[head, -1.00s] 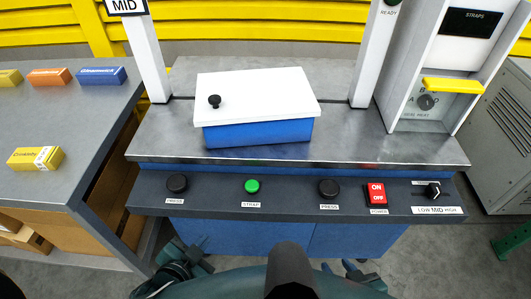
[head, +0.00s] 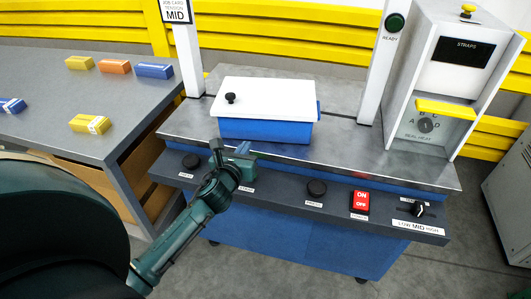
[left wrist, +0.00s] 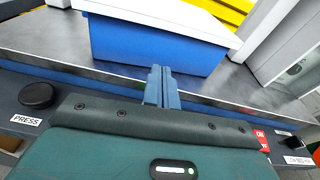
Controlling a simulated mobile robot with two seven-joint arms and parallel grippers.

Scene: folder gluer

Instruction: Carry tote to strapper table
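The tote is a blue box (head: 265,130) with a white lid (head: 268,97) and a black knob. It rests on the metal top of the strapper table (head: 400,164), between the two white posts. My left gripper (head: 241,153) is in front of the tote, above the table's front control panel. In the left wrist view its fingers (left wrist: 161,86) are together, with nothing seen between them, and overlap the tote's blue front wall (left wrist: 150,48). I cannot tell whether they touch it. The gripper hides the green strap button. My right gripper is not in view.
A white strap unit (head: 462,80) stands at the right. A grey table (head: 40,115) at the left holds small yellow, orange and blue boxes. Bare metal lies right of the tote.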

